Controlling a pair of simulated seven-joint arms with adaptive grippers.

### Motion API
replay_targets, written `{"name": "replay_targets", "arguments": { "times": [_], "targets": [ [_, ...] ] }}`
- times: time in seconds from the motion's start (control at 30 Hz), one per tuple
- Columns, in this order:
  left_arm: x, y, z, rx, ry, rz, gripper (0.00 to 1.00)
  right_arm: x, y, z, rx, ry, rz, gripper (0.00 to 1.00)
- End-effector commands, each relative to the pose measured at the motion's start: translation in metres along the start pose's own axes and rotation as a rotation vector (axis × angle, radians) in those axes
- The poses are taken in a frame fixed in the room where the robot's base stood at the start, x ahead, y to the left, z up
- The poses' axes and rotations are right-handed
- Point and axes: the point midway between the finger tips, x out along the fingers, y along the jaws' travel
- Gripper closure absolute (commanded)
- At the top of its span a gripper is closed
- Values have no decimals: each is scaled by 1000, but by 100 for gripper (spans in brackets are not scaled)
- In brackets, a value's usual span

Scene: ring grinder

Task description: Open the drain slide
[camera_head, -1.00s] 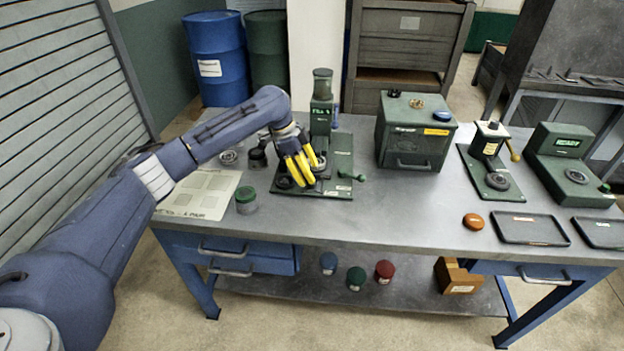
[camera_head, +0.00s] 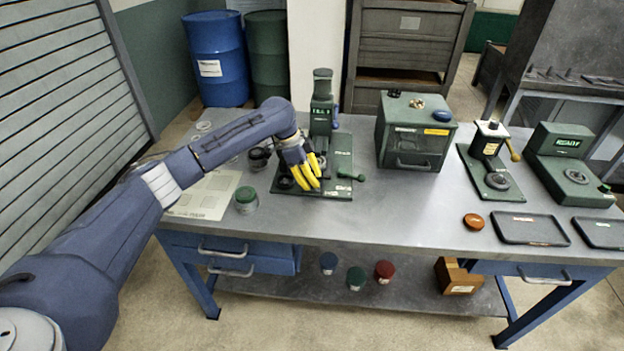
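A small green knobbed handle (camera_head: 352,175) sticks out at the right of this plate. I cannot tell for sure which part is the drain slide. My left gripper (camera_head: 312,183), with yellow fingers, points down over the front left of the plate, left of the handle. Its fingers hide part of the plate and fittings. I cannot tell whether they are open or touch anything. My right gripper is not in view.
A green-lidded jar (camera_head: 246,200) stands left of the plate, near a printed sheet (camera_head: 205,195). A green box (camera_head: 415,132) stands to the right, then a lever press (camera_head: 490,165) and a green device (camera_head: 565,165). The bench's middle front is clear.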

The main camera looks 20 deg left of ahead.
Motion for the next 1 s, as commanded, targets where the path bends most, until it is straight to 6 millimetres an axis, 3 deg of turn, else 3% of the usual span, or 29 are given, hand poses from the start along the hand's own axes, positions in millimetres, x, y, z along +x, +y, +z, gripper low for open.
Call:
{"name": "replay_targets", "arguments": {
  "times": [0.17, 0.67, 1.0],
  "targets": [
    [0, 0, 0, 0, 0, 0, 100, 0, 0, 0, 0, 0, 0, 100],
    [0, 1, -3, 2, 5, 2, 100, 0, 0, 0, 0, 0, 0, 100],
    [0, 13, -6, 4, 10, 3, 100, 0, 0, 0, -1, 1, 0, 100]
  ]
}}
